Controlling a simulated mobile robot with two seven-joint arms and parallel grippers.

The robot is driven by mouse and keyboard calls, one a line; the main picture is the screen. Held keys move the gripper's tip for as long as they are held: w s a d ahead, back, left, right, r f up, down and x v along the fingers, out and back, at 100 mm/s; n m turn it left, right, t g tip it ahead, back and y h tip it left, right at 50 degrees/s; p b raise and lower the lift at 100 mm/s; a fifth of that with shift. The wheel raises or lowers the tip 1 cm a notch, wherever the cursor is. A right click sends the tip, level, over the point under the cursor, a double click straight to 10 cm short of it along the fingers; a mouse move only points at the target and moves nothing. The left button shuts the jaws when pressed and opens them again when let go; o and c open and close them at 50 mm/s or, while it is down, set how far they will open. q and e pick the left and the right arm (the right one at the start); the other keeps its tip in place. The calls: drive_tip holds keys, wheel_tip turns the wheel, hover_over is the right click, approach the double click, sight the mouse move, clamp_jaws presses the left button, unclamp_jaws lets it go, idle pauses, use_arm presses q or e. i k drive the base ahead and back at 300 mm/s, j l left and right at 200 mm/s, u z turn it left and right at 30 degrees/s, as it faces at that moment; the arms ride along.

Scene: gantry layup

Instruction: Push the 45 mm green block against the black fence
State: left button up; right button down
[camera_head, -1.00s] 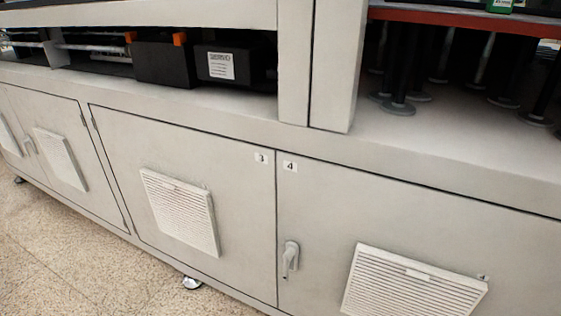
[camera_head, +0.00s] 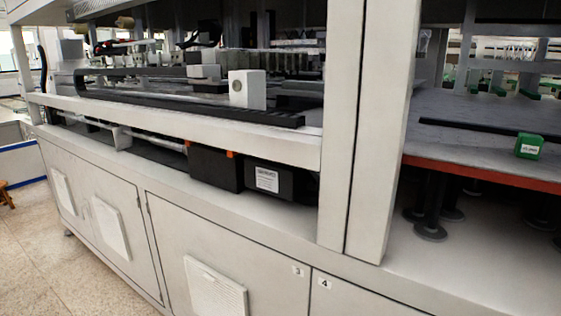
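A green block (camera_head: 529,146) with a small white label sits on the grey tabletop (camera_head: 440,145) at the right, near its red front edge. A long black bar (camera_head: 490,130), which looks like the fence, lies across the tabletop behind the block. A strip of grey surface shows between the block and the bar, so they look apart. Neither of my grippers shows in the head view.
White upright posts (camera_head: 378,130) stand left of the tabletop. A white machine frame (camera_head: 200,125) with a black cable chain (camera_head: 180,106) runs to the left. Several smaller green pieces (camera_head: 500,91) sit farther back. Open floor (camera_head: 90,265) shows at lower left.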

sight(528, 146)
drive_tip(key=z, duration=1.3)
